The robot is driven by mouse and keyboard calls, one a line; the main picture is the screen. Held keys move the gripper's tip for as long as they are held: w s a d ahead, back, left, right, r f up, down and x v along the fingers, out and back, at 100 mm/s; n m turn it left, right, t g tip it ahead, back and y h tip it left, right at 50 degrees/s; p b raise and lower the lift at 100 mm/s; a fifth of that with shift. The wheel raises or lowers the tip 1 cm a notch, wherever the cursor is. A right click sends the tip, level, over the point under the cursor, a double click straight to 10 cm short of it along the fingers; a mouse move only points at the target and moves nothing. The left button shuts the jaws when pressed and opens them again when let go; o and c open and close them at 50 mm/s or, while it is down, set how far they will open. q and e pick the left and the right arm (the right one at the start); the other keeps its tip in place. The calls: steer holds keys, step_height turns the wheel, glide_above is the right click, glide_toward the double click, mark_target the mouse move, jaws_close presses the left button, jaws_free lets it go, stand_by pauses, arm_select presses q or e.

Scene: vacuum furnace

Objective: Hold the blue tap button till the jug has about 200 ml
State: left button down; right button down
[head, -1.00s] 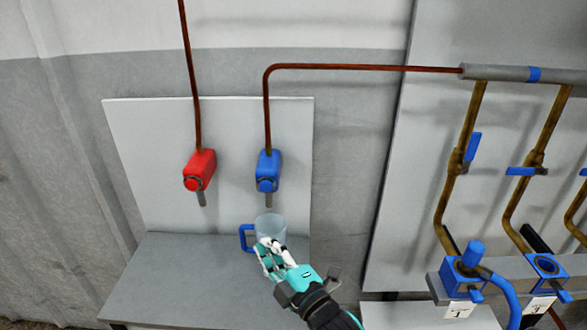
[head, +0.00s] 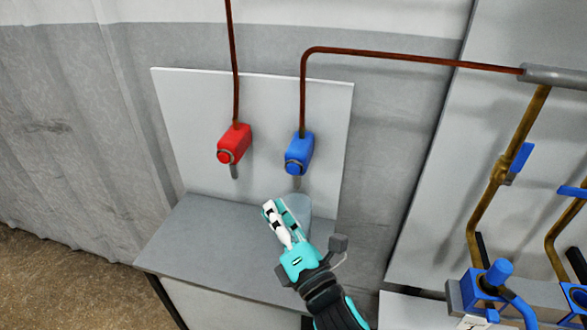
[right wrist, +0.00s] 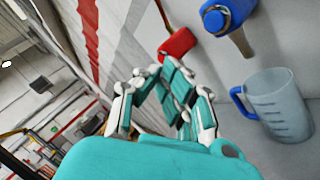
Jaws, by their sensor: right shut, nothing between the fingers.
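The blue tap (head: 300,150) with its round button (head: 293,168) is on the white back panel; it also shows in the right wrist view (right wrist: 226,14). The clear jug (right wrist: 277,108) with a blue handle stands on the grey bench below it, upright, with measuring marks; I see no water in it. In the head view the jug (head: 298,207) is mostly hidden behind my right gripper. My right gripper (head: 272,212) is shut and empty, in front of the jug and below the tap, apart from the button. My left gripper is not in view.
A red tap (head: 234,143) is left of the blue one. The grey bench (head: 205,240) is bare to the left. Brass pipes (head: 498,185) and blue valves (head: 487,282) stand on the right.

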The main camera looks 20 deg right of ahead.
mark_target(293, 169)
steer(key=w+d, duration=0.4)
steer(key=w, duration=0.2)
steer(key=shift+w+d+p, duration=0.15)
steer(key=shift+w+p, duration=0.05)
steer(key=shift+p, duration=0.2)
stand_by(1.2)
steer(key=shift+w+d, duration=0.25)
steer(key=shift+w, duration=0.1)
steer(key=shift+w+d, duration=0.25)
steer(key=shift+w, duration=0.15)
stand_by(5.0)
